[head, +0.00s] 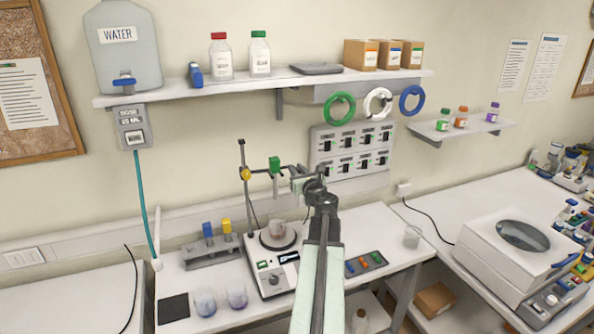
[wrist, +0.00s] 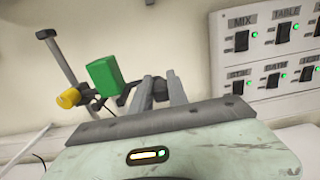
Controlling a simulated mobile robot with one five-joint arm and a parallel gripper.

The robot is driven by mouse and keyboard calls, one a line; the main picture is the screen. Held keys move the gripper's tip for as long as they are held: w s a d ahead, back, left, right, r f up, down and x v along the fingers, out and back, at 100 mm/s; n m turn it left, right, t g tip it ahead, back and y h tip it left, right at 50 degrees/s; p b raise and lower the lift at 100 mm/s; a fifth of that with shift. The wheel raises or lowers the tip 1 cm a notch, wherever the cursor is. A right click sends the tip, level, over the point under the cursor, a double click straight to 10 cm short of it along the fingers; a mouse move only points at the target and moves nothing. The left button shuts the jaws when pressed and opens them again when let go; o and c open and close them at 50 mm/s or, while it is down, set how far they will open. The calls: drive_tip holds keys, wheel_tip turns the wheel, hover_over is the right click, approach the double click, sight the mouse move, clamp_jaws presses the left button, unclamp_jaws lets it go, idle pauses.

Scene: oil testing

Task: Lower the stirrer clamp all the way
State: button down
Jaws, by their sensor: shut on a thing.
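The stirrer clamp has a green block (head: 274,164) and a yellow knob (head: 245,174) on an upright metal post (head: 241,152). It sits near the upper part of the post, well above the beaker (head: 278,234) on the stirrer plate. My gripper (head: 297,181) is at the right side of the green block. In the wrist view, the gripper (wrist: 159,82) is shut on a dark part of the clamp just right of the green block (wrist: 103,76). The yellow knob (wrist: 68,98) and post (wrist: 62,58) show at left. The fingers partly hide the held part.
The stirrer base (head: 271,276) stands on the white bench, with a rack of blue and yellow pieces (head: 211,252) left of it. Two beakers (head: 237,293) stand at front left. A button panel (head: 365,264) lies right of my arm. A switch panel (head: 352,148) is on the wall behind.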

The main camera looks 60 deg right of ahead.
wheel_tip(320, 180, down, 14)
drive_tip(key=b, duration=1.3)
drive_tip(key=c, duration=1.3)
unclamp_jaws()
drive_tip(key=shift+d, duration=0.1)
drive_tip(key=v, duration=0.8)
